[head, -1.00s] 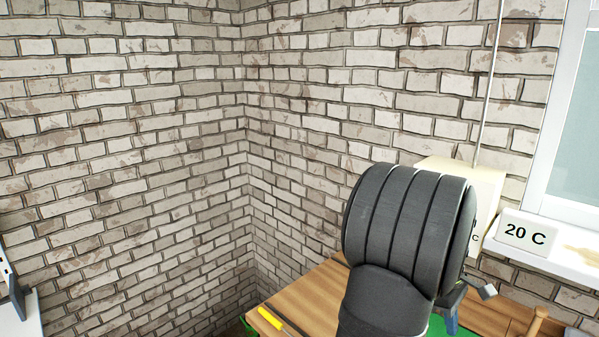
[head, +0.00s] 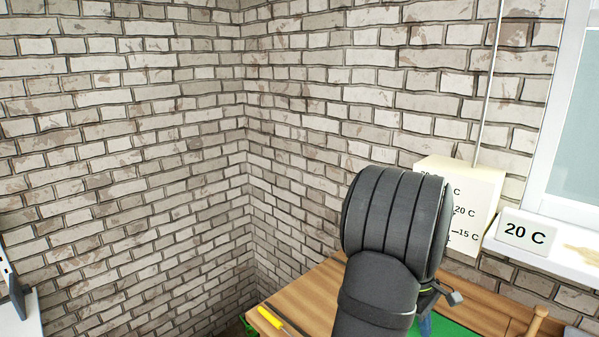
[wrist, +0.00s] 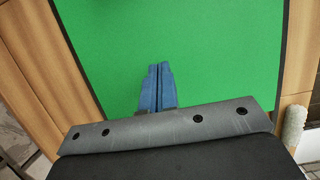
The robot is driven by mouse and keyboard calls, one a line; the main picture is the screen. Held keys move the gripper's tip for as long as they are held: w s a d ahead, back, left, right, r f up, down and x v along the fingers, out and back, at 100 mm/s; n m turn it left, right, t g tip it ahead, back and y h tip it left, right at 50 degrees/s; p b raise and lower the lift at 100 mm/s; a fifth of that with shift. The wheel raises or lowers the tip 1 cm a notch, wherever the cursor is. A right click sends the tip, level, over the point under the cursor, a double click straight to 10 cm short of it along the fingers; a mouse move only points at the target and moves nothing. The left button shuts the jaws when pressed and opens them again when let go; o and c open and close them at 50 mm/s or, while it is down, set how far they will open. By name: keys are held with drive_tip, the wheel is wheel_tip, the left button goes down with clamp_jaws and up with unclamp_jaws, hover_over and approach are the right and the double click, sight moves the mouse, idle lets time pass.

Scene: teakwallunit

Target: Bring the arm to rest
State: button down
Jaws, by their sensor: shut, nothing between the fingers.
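My gripper (wrist: 158,72) shows in the wrist view with its two blue fingers side by side and touching, with nothing between them. It points at a plain green mat (wrist: 200,40) with a dark border on a wooden table (wrist: 38,70). I cannot tell the height of the fingers above the mat. In the head view my dark arm stands in front of the table (head: 296,287), and only a bit of blue finger (head: 425,326) shows behind it. Part of the green mat (head: 455,330) shows beside it.
A yellow-handled tool (head: 271,317) lies at the table's left edge. A cream box (head: 475,200) with temperature marks hangs on the brick wall (head: 130,150). A "20 C" card (head: 525,232) stands on the window sill (head: 570,262). A wooden peg (head: 537,322) rises at the right.

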drive_tip(key=w+a, duration=0.2)
drive_tip(key=w+a+r, duration=0.1)
drive_tip(key=w+a, duration=0.3)
drive_tip(key=shift+r, duration=0.25)
wheel_tip(320, 180, up, 9)
drive_tip(key=w+a+m, duration=0.1)
drive_tip(key=a, duration=0.1)
drive_tip(key=shift+w, duration=0.4)
drive_tip(key=shift+n, duration=0.5)
drive_tip(key=x, duration=1)
drive_tip(key=shift+s+d+f, duration=0.15)
drive_tip(key=shift+s+d, duration=0.1)
drive_tip(key=shift+d, duration=0.05)
drive_tip(key=s+d, duration=0.5)
drive_tip(key=shift+s+d+f, duration=0.15)
drive_tip(key=shift+d+f, duration=0.05)
drive_tip(key=shift+f, duration=0.1)
drive_tip(key=shift+a, duration=0.1)
